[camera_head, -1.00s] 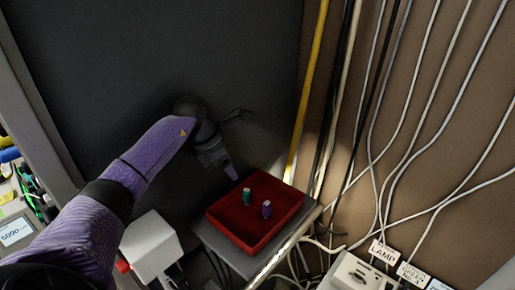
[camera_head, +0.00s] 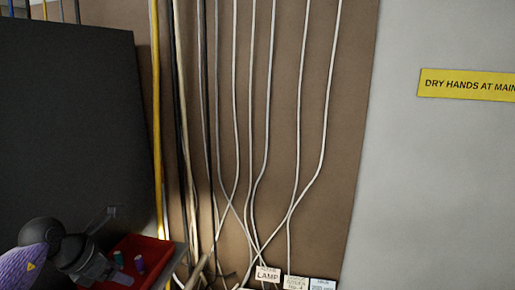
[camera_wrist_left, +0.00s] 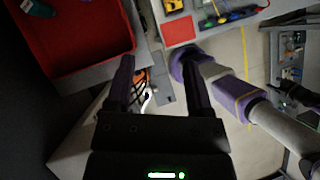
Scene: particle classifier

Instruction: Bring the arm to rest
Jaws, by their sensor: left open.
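My left gripper (camera_head: 106,272) shows at the lower left of the head view, at the end of my purple arm and dark wrist. It is just left of a red tray (camera_head: 152,250) that is cut by the bottom edge. In the left wrist view the two dark fingers (camera_wrist_left: 157,68) are spread apart with nothing between them. The tray (camera_wrist_left: 95,48) is at the upper left there, beside the left finger. A teal piece (camera_head: 118,258) and a purple piece (camera_head: 139,264) are in the tray.
A dark panel (camera_head: 70,120) stands behind my left arm. Several white cables (camera_head: 235,90) and a yellow one (camera_head: 157,110) run down the brown wall. A "LAMP" label (camera_head: 268,274) is at the bottom. In the left wrist view, a bench with tools (camera_wrist_left: 215,18) is at the top.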

